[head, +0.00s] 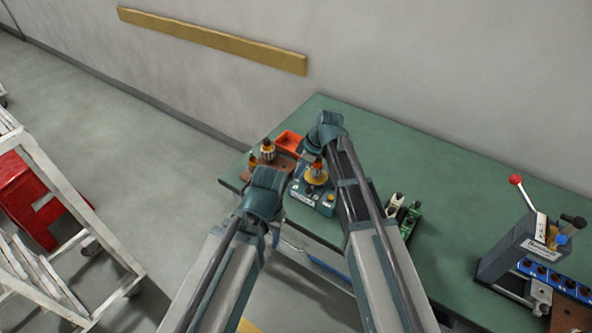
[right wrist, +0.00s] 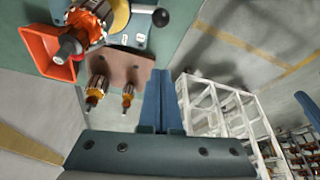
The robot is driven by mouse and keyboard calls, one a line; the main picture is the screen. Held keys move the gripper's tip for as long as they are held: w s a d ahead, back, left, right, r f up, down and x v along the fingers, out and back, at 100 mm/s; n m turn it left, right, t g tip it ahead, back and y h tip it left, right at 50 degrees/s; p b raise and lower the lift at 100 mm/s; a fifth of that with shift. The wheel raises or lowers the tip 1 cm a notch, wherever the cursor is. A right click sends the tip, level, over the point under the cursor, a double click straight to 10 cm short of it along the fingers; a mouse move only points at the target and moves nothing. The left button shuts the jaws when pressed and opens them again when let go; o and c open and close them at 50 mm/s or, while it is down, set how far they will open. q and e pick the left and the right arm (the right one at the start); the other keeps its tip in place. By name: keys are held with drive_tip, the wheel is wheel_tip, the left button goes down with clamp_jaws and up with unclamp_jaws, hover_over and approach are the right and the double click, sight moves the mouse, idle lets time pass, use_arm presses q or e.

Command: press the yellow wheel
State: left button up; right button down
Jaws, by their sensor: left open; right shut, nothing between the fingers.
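The yellow wheel (head: 316,179) sits on the teal winding machine (head: 312,197) near the table's left end, with a copper-wound armature (head: 318,165) above it. In the right wrist view part of the yellow wheel (right wrist: 121,14) shows at the top edge, partly behind the armature (right wrist: 88,22). My right gripper (right wrist: 160,100) is shut and empty, apart from the wheel in that view. In the head view my right gripper (head: 326,128) is beyond the machine, its fingertips hidden. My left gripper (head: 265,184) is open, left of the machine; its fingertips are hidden.
An orange-red tray (head: 288,142) and a brown rack (right wrist: 128,62) with armatures stand beside the machine. Green parts (head: 409,218) lie right of my right arm. A grey lever press (head: 515,245) stands farther right. The table's middle (head: 440,185) is clear.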

use_arm(q)
wheel_tip(320, 180, up, 4)
drive_tip(key=p, duration=0.2)
drive_tip(key=shift+p, duration=0.35)
use_arm(e)
drive_tip(key=v, duration=0.4)
use_arm(q)
drive_tip(key=shift+f, duration=0.1)
drive_tip(key=shift+f+b, duration=0.7)
drive_tip(key=shift+b, duration=0.05)
use_arm(e)
drive_tip(key=s+f+m+h, duration=0.1)
drive_tip(key=s+m, duration=0.4)
drive_tip(key=s, duration=0.6)
drive_tip(key=s+d+f+m+g+h, duration=0.1)
drive_tip(key=s+m+h, duration=0.3)
drive_tip(key=s, duration=0.7)
drive_tip(key=shift+s+f+m+g, duration=0.15)
drive_tip(key=shift+f+m+g, duration=0.15)
drive_tip(key=shift+m, duration=0.2)
